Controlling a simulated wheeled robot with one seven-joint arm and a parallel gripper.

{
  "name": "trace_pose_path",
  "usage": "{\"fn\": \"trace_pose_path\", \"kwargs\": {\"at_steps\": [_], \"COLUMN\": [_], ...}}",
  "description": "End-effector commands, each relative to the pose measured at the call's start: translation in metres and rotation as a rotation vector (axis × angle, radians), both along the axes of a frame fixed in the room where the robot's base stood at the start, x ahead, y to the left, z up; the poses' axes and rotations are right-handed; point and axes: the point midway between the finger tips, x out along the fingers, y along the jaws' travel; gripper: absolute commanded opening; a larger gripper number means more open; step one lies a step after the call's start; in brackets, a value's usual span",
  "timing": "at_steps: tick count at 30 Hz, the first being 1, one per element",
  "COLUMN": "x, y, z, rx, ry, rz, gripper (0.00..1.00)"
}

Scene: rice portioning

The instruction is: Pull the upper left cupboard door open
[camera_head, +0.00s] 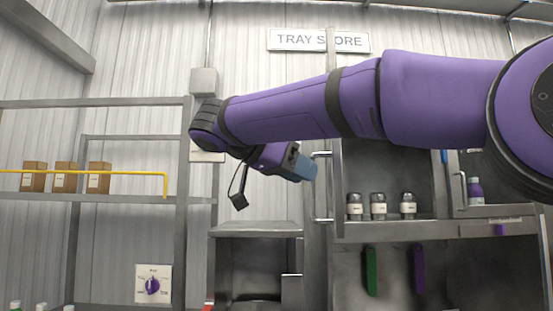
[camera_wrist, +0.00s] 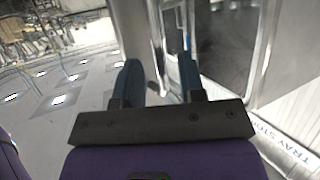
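The upper left cupboard door (camera_head: 334,195) appears swung outward and is seen nearly edge-on in the head view. Its upright metal handle (camera_head: 314,190) stands off the left side. My gripper (camera_head: 304,167) is just left of the handle's upper end; I cannot tell from here whether it touches. In the wrist view my gripper (camera_wrist: 157,65) has its two blue fingers apart, with a metal bar, likely the handle (camera_wrist: 155,45), near and between them. The glazed door panel (camera_wrist: 230,40) fills the area to the right. Nothing is clamped.
Green (camera_head: 371,270) and purple (camera_head: 419,268) tools hang below. Boxes (camera_head: 65,178) stand on the left shelf behind a yellow rail (camera_head: 130,174).

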Motion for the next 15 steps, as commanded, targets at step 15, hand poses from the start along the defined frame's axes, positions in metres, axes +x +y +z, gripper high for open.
{"fn": "trace_pose_path", "kwargs": {"at_steps": [15], "x": [-0.013], "y": [0.025], "z": [0.011], "rx": [0.0], "ry": [0.001], "rz": [0.0], "gripper": [0.37]}}
